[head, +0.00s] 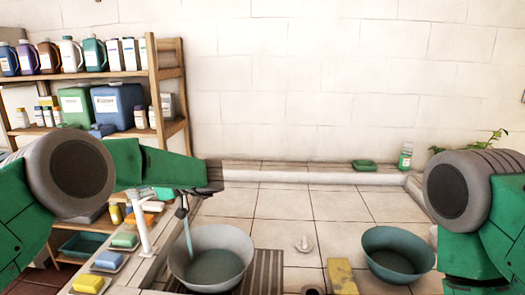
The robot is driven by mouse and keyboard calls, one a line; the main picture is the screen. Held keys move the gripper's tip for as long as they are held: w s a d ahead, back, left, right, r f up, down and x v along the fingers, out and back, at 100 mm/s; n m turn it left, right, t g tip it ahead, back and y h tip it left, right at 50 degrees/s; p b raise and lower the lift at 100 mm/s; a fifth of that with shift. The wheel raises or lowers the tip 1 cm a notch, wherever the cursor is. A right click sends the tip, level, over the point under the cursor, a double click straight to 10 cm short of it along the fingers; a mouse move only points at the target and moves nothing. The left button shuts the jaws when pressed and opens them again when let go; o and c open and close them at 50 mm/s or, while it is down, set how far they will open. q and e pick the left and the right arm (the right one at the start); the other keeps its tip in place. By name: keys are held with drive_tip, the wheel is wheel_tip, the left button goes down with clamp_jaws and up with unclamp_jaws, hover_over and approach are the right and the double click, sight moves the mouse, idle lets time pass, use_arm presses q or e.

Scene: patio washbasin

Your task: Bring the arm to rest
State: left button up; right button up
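My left arm comes in from the left and reaches over the counter's left edge. Its dark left gripper (184,208) hangs just above the white basin (212,232); its fingers are small, and I cannot tell if they are open or shut. A thin teal strip (189,236) runs from just below the gripper down into the basin; I cannot tell whether it is held. My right arm shows only at the right edge, by the shoulder joint; its gripper is out of view.
A teal bowl (397,256) and a yellow block (341,277) stand on the tiled counter. Soap bars (88,284) line the left ledge near a white post (140,225). A wooden shelf (153,80) with bottles stands back left. The counter's middle is mostly clear.

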use_arm(q)
wheel_tip(320, 180, down, 14)
drive_tip(key=s+m+t+h, duration=0.3)
drive_tip(key=m+t, duration=0.5)
drive_tip(key=s+d+f+m+g+h, duration=0.15)
drive_tip(key=s+f+m+h, duration=0.5)
drive_tip(key=s+f, duration=0.65)
drive_tip(key=s+d+f+g+h, duration=0.1)
drive_tip(key=s+f+g+h, duration=0.15)
drive_tip(key=s, duration=0.95)
drive_tip(key=s+f+g+h+b, duration=0.1)
drive_tip(key=s+g, duration=0.3)
drive_tip(key=s, duration=0.8)
drive_tip(key=s+d+f+g+h, duration=0.1)
drive_tip(key=s+f+g+h, duration=0.15)
drive_tip(key=s, duration=0.85)
wheel_tip(320, 180, down, 13)
drive_tip(key=w+m+b, duration=0.2)
drive_tip(key=b, duration=1.1)
drive_tip(key=shift+w+d+y, duration=0.2)
drive_tip(key=shift+d+y, duration=0.2)
drive_tip(key=shift+y, duration=0.05)
